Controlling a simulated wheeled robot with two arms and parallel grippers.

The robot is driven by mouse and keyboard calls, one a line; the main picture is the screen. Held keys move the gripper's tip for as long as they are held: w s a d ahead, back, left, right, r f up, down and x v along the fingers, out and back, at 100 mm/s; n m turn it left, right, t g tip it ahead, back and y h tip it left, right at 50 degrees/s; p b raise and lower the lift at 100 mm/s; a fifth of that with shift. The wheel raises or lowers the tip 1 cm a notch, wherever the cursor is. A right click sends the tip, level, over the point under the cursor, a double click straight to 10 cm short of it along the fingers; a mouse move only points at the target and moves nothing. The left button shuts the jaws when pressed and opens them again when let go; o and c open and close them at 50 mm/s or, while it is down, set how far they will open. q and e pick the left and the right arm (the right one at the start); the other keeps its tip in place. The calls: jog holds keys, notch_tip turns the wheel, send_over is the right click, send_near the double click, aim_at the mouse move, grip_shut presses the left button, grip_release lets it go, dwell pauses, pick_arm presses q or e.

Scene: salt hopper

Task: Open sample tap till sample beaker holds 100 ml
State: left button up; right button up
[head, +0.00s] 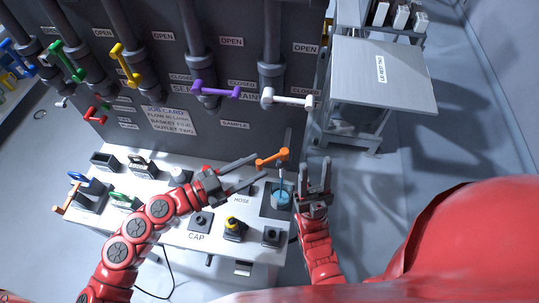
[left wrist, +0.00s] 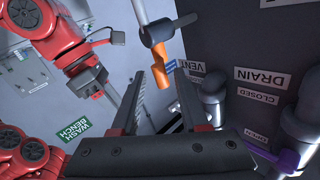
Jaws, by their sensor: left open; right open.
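The orange-handled tap (head: 272,157) is low on the panel's right, above the white bench; I take it as the sample tap. Its handle shows in the left wrist view (left wrist: 163,76), just beyond and between my fingertips. My left gripper (head: 258,167) is open, with its fingertips close to the handle; I cannot tell whether they touch. The sample beaker (head: 282,201) stands below on a dark base and looks blue inside. A thin blue line runs down into it, like a stream. Its level is unreadable. My right gripper (head: 316,166) is open and empty, right of the beaker.
Purple (head: 216,90), white (head: 288,99) and yellow (head: 126,64) valve handles stick out of the panel above. A job card (head: 168,121) is on the panel. The bench (head: 172,232) holds several dark blocks and a yellow-topped part (head: 233,224). A grey side table (head: 383,75) stands right.

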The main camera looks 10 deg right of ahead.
aim_at(270, 160)
pick_arm(q)
jog(key=shift+p+x, duration=0.45)
jog(key=shift+x, duration=2.15)
jog(key=shift+a, duration=0.1)
jog(key=shift+c, duration=0.2)
grip_shut()
